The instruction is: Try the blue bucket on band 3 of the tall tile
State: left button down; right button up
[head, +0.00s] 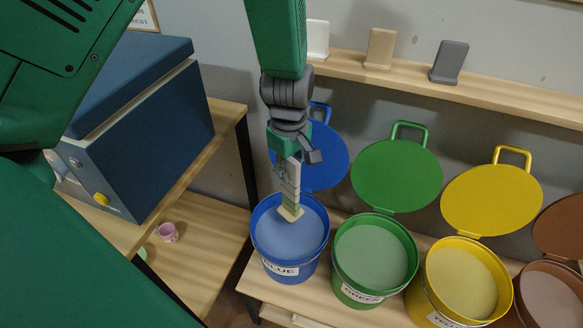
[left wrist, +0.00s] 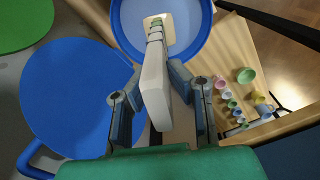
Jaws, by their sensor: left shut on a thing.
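The tall tile (head: 290,186) is a pale upright strip with dark lines across it, a greenish band low down and a wider cream foot. My left gripper (head: 291,160) is shut on its upper part and holds it foot down over the blue bucket (head: 312,268). In the left wrist view the tile (left wrist: 156,78) runs from between the fingers (left wrist: 165,100) to its foot against the pale blue glaze. The blue bucket's rim (left wrist: 115,22) surrounds the foot there. I cannot tell whether the foot touches the glaze. My right gripper is out of view.
The blue lid (head: 330,158) stands open behind its bucket. Open green (head: 345,285), yellow (head: 422,292) and brown buckets stand to the right. A blue kiln-like box (head: 150,140) is left. A wall shelf (head: 400,75) holds several small tiles. Small cups (left wrist: 226,95) sit on a lower shelf.

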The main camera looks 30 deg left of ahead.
aim_at(289, 186)
pick_arm(q)
jog(key=f+b, duration=0.7)
jog(key=shift+a, duration=0.2)
notch_tip(289, 186, down, 12)
jog(key=b, duration=0.5)
jog(key=shift+f, duration=0.2)
jog(key=shift+d+r, duration=0.1)
jog(key=shift+r, duration=0.05)
dwell(0.9)
notch_tip(289, 186, up, 14)
jog(key=p, duration=1.3)
jog(key=shift+f+p, duration=0.25)
jog(key=shift+p, duration=0.1)
jog(key=shift+r, duration=0.1)
dwell(0.4)
notch_tip(289, 186, up, 6)
jog(key=p, duration=0.6)
jog(key=shift+p, duration=0.3)
